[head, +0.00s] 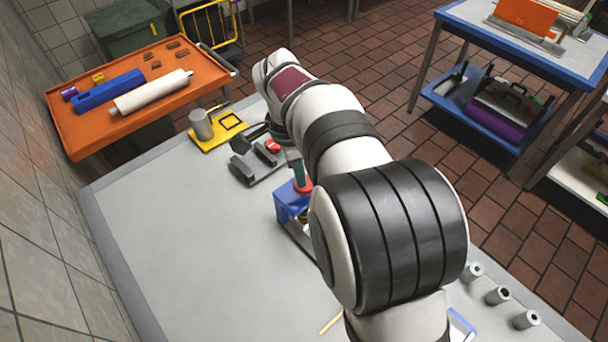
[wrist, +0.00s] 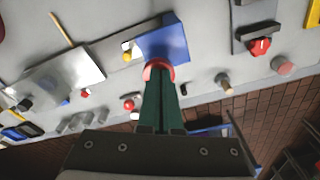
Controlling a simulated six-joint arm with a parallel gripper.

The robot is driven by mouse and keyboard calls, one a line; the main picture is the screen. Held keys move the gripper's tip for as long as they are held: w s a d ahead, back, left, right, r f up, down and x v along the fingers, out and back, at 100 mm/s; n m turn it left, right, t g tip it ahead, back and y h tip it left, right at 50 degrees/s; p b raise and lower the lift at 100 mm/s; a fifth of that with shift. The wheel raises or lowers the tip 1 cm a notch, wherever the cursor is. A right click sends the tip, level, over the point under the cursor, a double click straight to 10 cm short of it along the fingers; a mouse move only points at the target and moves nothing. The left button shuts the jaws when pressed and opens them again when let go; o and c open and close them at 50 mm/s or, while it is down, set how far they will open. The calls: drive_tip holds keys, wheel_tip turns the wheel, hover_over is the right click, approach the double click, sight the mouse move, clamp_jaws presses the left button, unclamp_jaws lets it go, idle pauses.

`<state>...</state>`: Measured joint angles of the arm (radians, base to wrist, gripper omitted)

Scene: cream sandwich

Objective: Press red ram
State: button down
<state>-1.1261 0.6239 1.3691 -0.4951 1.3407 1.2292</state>
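The red ram (head: 303,186) shows in the head view as a round red top on a blue press (head: 288,203), partly hidden by my arm. In the wrist view, the ram's red rim (wrist: 158,66) shows around my fingertips, beside the blue press body (wrist: 166,42). My gripper (head: 299,178) has dark green fingers pointing down at the ram. In the wrist view the gripper's fingers (wrist: 159,76) lie side by side with no clear gap, and nothing shows between them. The tips are at the ram's top; whether they touch it is hard to tell.
A dark fixture (head: 262,168) with a red knob (head: 273,146) stands behind and left of the press. A yellow tray (head: 208,143) with a grey cylinder is farther back. Several grey cylinders (head: 497,295) stand at the right. The grey table's left part (head: 190,235) is clear.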

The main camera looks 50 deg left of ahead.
drive_tip(key=s, duration=0.1)
drive_tip(key=s+a, duration=0.1)
drive_tip(key=s, duration=0.1)
drive_tip(key=shift+a+f, duration=0.1)
drive_tip(key=shift+f, duration=0.05)
drive_tip(key=shift+r, duration=0.25)
wheel_tip(320, 180, up, 15)
drive_tip(key=s, duration=0.1)
drive_tip(key=shift+s+a+r, duration=0.15)
drive_tip(key=shift+s+a, duration=0.05)
drive_tip(key=shift+a, duration=0.15)
drive_tip(key=w+d+g, duration=0.1)
drive_tip(key=w+d, duration=0.3)
drive_tip(key=d, duration=0.8)
drive_tip(key=w+d+g, duration=0.1)
drive_tip(key=w+d, duration=0.3)
drive_tip(key=d, duration=0.8)
drive_tip(key=s+d+f+y, duration=0.2)
drive_tip(key=s+d+f, duration=0.9)
drive_tip(key=d, duration=0.5)
drive_tip(key=shift+s+f+m+t, duration=0.15)
drive_tip(key=shift+s+m+t, duration=0.15)
drive_tip(key=shift+s, duration=0.8)
